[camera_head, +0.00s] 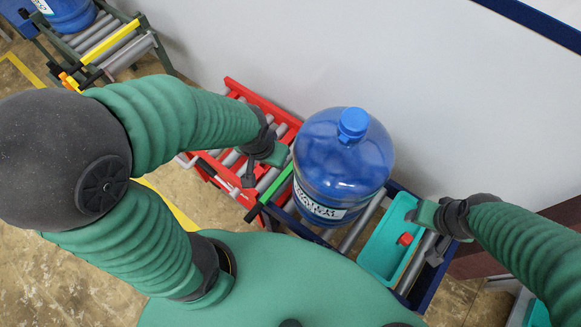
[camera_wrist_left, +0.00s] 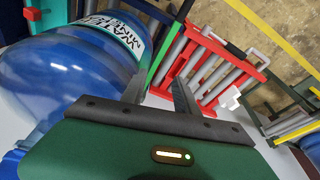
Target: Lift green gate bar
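The green gate bar (camera_head: 276,186) lies between the red conveyor (camera_head: 228,84) and the blue-framed conveyor (camera_head: 408,190), just left of a large blue water jug (camera_head: 343,165). My left gripper (camera_head: 254,166) is above the red conveyor, close to the bar's upper-left side. In the left wrist view its two dark fingers (camera_wrist_left: 160,92) are spread apart with nothing held. The jug (camera_wrist_left: 65,70) fills the left of that view. My right gripper (camera_head: 425,213) is over the right edge of a teal tray; its fingers are hard to make out.
The teal tray (camera_head: 373,262) holds a small red cap (camera_head: 405,239) on the blue-framed conveyor. Another roller conveyor (camera_head: 110,45) with a blue jug (camera_head: 66,10) stands at the upper left. A pale wall (camera_head: 330,50) runs behind the conveyors.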

